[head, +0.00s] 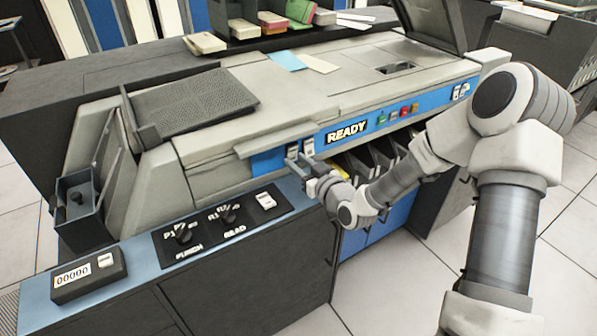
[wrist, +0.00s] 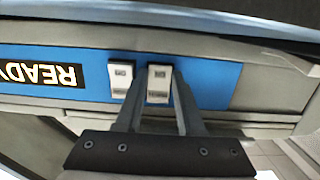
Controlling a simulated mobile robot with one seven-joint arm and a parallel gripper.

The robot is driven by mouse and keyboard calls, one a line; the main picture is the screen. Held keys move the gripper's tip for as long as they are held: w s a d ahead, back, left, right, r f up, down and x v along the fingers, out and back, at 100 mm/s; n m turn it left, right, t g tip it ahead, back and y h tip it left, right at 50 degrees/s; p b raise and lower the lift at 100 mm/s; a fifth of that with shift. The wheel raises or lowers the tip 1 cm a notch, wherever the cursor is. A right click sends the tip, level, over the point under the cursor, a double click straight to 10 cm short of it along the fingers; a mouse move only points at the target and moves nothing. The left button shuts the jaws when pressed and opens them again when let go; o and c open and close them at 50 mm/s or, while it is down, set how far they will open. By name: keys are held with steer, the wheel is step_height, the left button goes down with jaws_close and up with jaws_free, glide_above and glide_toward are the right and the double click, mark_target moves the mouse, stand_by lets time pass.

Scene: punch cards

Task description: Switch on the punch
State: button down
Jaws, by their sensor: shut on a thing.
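A blue panel strip on the grey card machine (head: 330,100) carries a lit-looking READY sign (head: 346,132), which shows upside down in the wrist view (wrist: 40,74). Beside the sign are two pale rocker switches. The one nearer the sign (wrist: 121,84) stands free of my fingers. The farther one (wrist: 158,92) is between my two dark fingers. My gripper (wrist: 157,74) is shut on this farther switch, one finger on each side. In the head view my gripper (head: 303,166) is at the panel's left part and partly hides the switches. The small switch labels are hard to read.
Below the panel is a ledge with PUNCH and READ knobs (head: 205,225), a small white switch (head: 265,201) and a counter reading 00000 (head: 88,275). Card pockets (head: 365,165) open right of my gripper. Coloured card stacks (head: 272,22) sit behind the machine. Free floor (head: 400,285) lies in front.

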stand_by(0.3)
steer(key=c, duration=0.8)
jaws_free()
steer(key=p+v, duration=0.7)
steer(key=v, duration=1)
steer(key=shift+s+d+f, duration=0.15)
steer(key=shift+s+f, duration=0.05)
